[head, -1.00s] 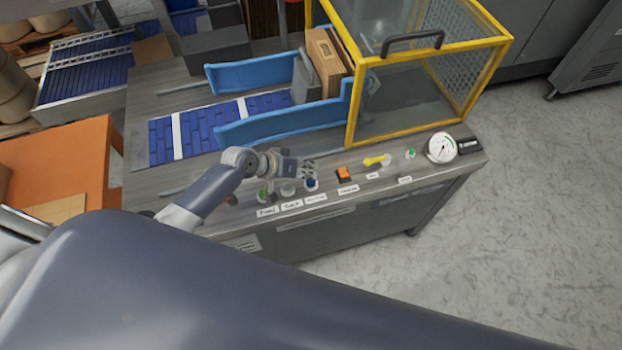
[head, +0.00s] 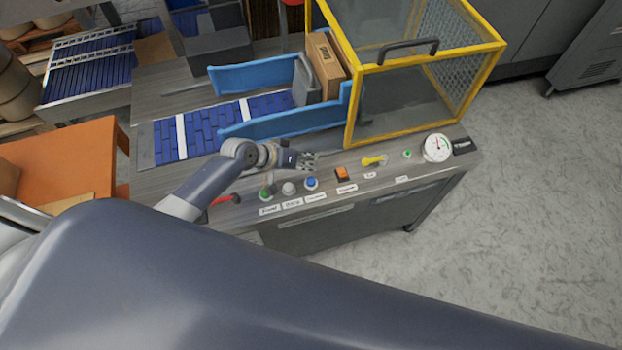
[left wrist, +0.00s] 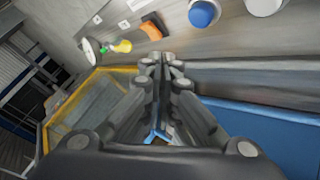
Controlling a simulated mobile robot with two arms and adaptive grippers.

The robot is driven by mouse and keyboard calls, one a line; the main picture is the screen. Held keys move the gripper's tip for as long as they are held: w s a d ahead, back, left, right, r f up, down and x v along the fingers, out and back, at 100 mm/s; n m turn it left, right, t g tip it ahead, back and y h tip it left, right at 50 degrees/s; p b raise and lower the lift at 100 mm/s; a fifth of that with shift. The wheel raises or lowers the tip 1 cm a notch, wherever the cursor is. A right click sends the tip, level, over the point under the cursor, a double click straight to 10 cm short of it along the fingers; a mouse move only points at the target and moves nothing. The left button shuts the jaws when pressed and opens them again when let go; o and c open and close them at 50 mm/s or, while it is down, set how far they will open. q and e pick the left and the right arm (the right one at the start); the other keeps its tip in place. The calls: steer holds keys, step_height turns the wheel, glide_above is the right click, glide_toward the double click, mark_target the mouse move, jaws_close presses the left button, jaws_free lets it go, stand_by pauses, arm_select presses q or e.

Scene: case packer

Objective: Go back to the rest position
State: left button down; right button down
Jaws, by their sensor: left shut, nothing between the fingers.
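My left gripper (head: 308,161) is over the near part of the case packer's table, above the row of buttons. It is shut and empty. In the left wrist view its fingers (left wrist: 166,62) are together, with the orange switch (left wrist: 154,26) and blue button (left wrist: 204,13) beyond them. In the head view the blue button (head: 311,183) and white button (head: 289,188) are just below the gripper, which is apart from them. My right gripper is not in view. A large grey part of my own body fills the lower part of the head view.
A yellow-framed guard (head: 425,58) with a black handle stands at the right of the table. A cardboard box (head: 325,66) stands upright between blue rails (head: 285,122). A gauge (head: 437,147) sits on the panel. An orange table (head: 62,160) is at left. Floor at right is clear.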

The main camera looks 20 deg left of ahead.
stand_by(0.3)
arm_select(q)
steer(key=s+d+r+m+g+y, duration=0.1)
steer(key=s+d+m, duration=0.1)
steer(key=s, duration=0.5)
steer(key=s+d+r+m+g+y, duration=0.1)
steer(key=s+d+r, duration=0.1)
steer(key=s, duration=0.4)
steer(key=s+a+r+n+g+y, duration=0.1)
steer(key=s+a+r+y, duration=0.1)
steer(key=s+a+r, duration=0.3)
steer(key=s+a+r+y, duration=0.2)
steer(key=s+a, duration=0.2)
steer(key=s, duration=0.3)
step_height(320, 180, down, 31)
steer(key=s+g+b, duration=0.1)
steer(key=s+b, duration=0.1)
steer(key=b, duration=0.3)
steer(key=s+a+f+g+b, duration=0.1)
steer(key=s+a+f+b, duration=0.1)
steer(key=s+f, duration=1.4)
step_height(320, 180, down, 4)
steer(key=shift+s+a+f+m+g+b, duration=0.1)
steer(key=shift+s+a+m+g+b, duration=0.25)
steer(key=shift+b, duration=0.35)
